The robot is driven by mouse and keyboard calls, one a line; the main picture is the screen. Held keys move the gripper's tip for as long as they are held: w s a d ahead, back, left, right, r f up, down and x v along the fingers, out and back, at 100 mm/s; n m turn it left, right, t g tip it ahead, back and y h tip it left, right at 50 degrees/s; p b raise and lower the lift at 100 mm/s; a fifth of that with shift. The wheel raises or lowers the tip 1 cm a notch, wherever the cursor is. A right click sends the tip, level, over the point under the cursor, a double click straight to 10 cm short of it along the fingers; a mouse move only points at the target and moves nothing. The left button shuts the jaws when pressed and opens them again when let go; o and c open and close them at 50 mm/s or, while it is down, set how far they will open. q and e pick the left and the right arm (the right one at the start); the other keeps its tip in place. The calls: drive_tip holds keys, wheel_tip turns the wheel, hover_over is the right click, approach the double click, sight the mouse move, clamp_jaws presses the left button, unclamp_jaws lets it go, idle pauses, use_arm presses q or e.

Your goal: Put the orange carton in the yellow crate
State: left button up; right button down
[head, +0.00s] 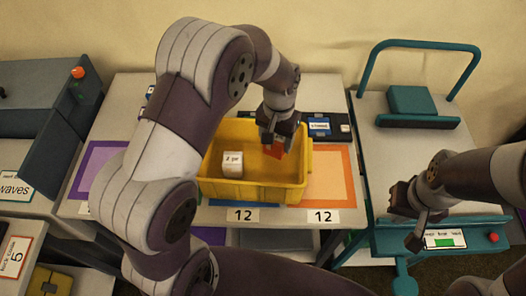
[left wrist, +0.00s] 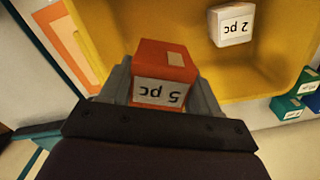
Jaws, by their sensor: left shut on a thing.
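The orange carton (head: 276,150), a red-orange box with a white "5 pc" label, is between the fingers of my left gripper (head: 274,142). It also shows close up in the left wrist view (left wrist: 165,60), with the gripper (left wrist: 163,88) shut on its sides. The yellow crate (head: 252,191) stands on the table, and its wall shows in the left wrist view (left wrist: 100,25). The carton is over the crate's right part; its height above the floor is hard to tell. My right gripper (head: 410,215) is empty at the right, away from the crate.
A white "2 pc" box (head: 232,164) sits inside the crate, left of the carton. An orange mat (head: 335,172) lies right of the crate and a purple mat (head: 97,165) left. A teal cart (head: 412,135) stands at the right. Green boxes (left wrist: 288,106) show beyond the crate.

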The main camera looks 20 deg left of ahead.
use_arm(q)
wheel_tip(320, 180, down, 11)
drive_tip(key=shift+s+f, duration=0.15)
drive_tip(key=shift+f, duration=0.05)
drive_tip(key=o, duration=1.1)
drive_tip(key=shift+f, duration=0.15)
drive_tip(key=shift+r, duration=0.35)
drive_tip(key=r, duration=1.1)
drive_tip(key=shift+s+a+r+b, duration=0.2)
drive_tip(key=shift+s+r+b, duration=0.1)
drive_tip(key=shift+r, duration=0.1)
drive_tip(key=shift+n+t, duration=0.8)
drive_tip(key=shift+n, duration=0.1)
drive_tip(key=s+a+r, duration=0.1)
drive_tip(key=s+a, duration=0.1)
drive_tip(key=s, duration=0.2)
drive_tip(key=s+a+r, duration=0.1)
drive_tip(key=s+a, duration=0.1)
drive_tip(key=s, duration=0.3)
drive_tip(key=s+a+r, duration=0.1)
drive_tip(key=s+a, duration=0.1)
drive_tip(key=s, duration=0.2)
drive_tip(key=shift+s, duration=0.15)
